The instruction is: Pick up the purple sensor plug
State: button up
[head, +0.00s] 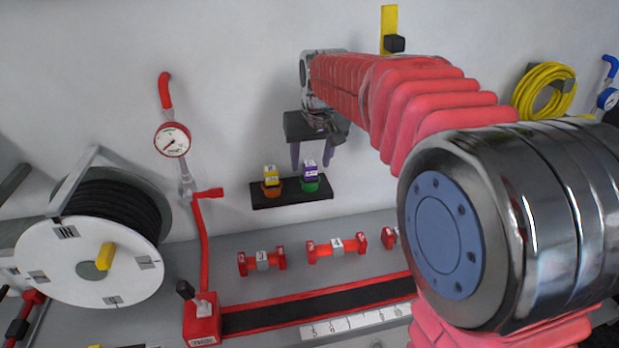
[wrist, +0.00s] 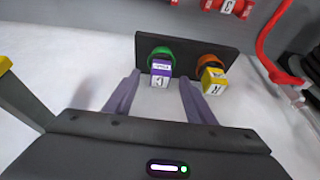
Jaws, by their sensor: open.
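The purple sensor plug (head: 311,172) has a white label and sits on a green round socket on a small black wall bracket (head: 290,200). In the wrist view the purple plug (wrist: 161,72) shows between and beyond the two fingertips. My gripper (head: 312,160) is open, with its purple-grey fingers on either side of the plug's line in the head view. It also shows in the wrist view (wrist: 160,85), with the fingers apart and nothing held. I cannot tell whether a finger touches the plug.
A yellow plug (head: 271,174) on an orange socket sits close beside the purple one, also in the wrist view (wrist: 213,80). Below is a grey bench with red fittings (head: 336,246). A red pipe with a gauge (head: 172,140) and a hose reel (head: 90,240) stand left.

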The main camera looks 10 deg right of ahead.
aim_at(310, 164)
jog(key=x, duration=0.3)
jog(key=shift+f, duration=0.1)
dwell(0.4)
jog(key=c, duration=1.2)
